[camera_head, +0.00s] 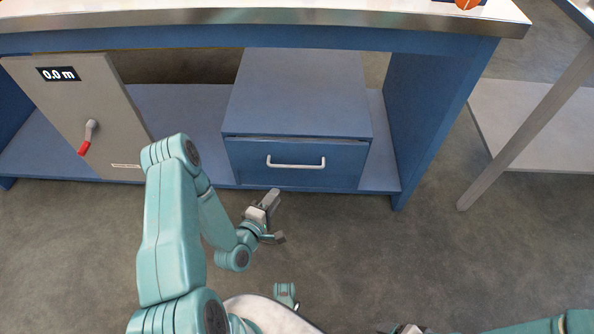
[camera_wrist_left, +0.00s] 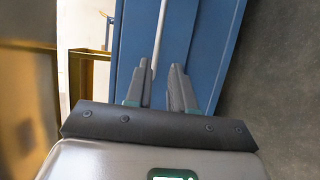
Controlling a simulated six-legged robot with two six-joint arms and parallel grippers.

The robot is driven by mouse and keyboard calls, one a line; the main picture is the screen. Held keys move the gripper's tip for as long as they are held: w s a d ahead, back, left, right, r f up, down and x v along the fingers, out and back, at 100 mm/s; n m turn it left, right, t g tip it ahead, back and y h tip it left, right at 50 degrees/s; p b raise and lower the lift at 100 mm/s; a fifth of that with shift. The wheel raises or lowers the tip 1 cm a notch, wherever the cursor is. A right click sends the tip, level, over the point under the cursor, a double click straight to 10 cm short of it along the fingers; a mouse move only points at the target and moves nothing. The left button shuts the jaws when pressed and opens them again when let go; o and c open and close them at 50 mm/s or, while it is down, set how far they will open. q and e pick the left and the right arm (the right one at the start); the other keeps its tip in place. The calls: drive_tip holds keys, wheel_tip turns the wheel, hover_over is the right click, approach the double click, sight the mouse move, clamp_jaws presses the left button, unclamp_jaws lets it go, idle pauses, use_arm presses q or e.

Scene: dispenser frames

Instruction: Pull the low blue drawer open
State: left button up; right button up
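The low blue drawer (camera_head: 345,160) is in a blue cabinet under the bench, with a white bar handle (camera_head: 296,166) across its front. A thin pale strip runs along its top edge; I cannot tell if it is fully shut. My left gripper (camera_head: 277,217) is in front of and below the drawer, apart from the handle in the head view. In the left wrist view its two fingers (camera_wrist_left: 161,68) are spread and empty, pointing at the blue front, with the handle (camera_wrist_left: 161,30) just beyond. Only a bit of my right gripper (camera_head: 408,329) shows at the bottom edge.
A grey panel (camera_head: 75,110) with a red-tipped lever (camera_head: 87,138) and a "0.0 m" label stands left of the drawer. The bench leg (camera_head: 435,120) is at its right, with a table leg (camera_head: 520,140) farther right. The floor before the drawer is clear.

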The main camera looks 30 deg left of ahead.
sight(296, 166)
use_arm(q)
drive_tip(key=b+x, duration=0.4)
drive_tip(key=x, duration=1.2)
drive_tip(key=shift+r, duration=0.15)
clamp_jaws()
